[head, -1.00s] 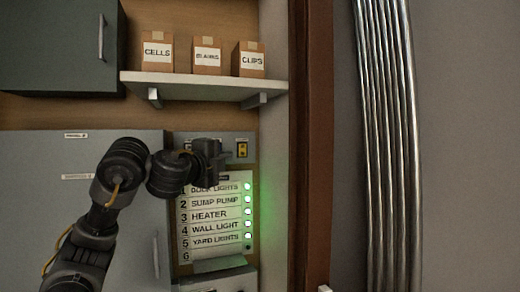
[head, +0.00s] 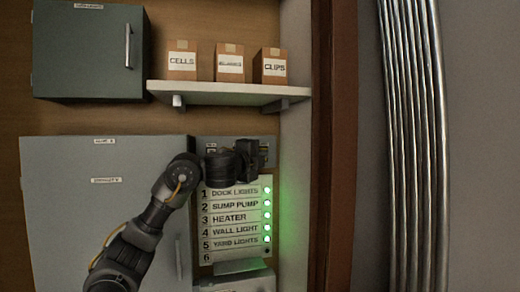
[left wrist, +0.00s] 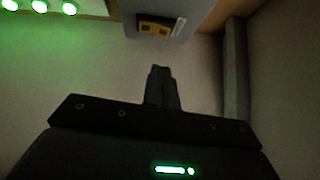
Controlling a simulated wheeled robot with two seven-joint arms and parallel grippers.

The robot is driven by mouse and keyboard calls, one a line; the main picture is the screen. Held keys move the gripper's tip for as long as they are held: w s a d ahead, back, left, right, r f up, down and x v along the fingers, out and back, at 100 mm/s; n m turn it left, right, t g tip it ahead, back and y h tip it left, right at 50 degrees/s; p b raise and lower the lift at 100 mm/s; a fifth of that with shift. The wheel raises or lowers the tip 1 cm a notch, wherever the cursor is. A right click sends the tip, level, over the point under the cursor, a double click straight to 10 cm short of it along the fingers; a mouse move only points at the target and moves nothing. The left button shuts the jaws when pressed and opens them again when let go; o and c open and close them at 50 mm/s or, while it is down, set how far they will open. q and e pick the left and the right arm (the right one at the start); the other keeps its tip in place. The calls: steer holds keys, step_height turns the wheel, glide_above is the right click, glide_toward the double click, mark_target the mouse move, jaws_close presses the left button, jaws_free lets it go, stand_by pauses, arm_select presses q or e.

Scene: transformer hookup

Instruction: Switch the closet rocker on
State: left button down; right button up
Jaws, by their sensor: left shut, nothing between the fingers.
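A grey strip panel (head: 203,143) is on the wall above the numbered list. In the left wrist view a yellow-and-black rocker switch (left wrist: 155,27) sits on this grey panel; its label cannot be read, and I cannot tell which way it is tipped. In the head view my left gripper (head: 264,153) is in front of the panel's right end and hides that switch. In the left wrist view my left gripper (left wrist: 161,72) is shut and empty, its fingertips apart from the switch in the picture. My right gripper is not in view.
A list board (head: 234,218) with several lit green lamps hangs below the panel. A grey cabinet (head: 80,210) is at the left. A shelf (head: 225,95) with small boxes is above. A brown door frame (head: 335,150) and metal pipes (head: 415,150) are at the right.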

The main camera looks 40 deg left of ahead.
mark_target(266, 149)
arm_select(q)
steer(key=w+a+p, duration=0.1)
steer(key=w+a, duration=0.2)
steer(key=shift+w+a+r+p, duration=0.2)
steer(key=shift+a+r+p, duration=0.05)
steer(key=shift+r+p, duration=0.15)
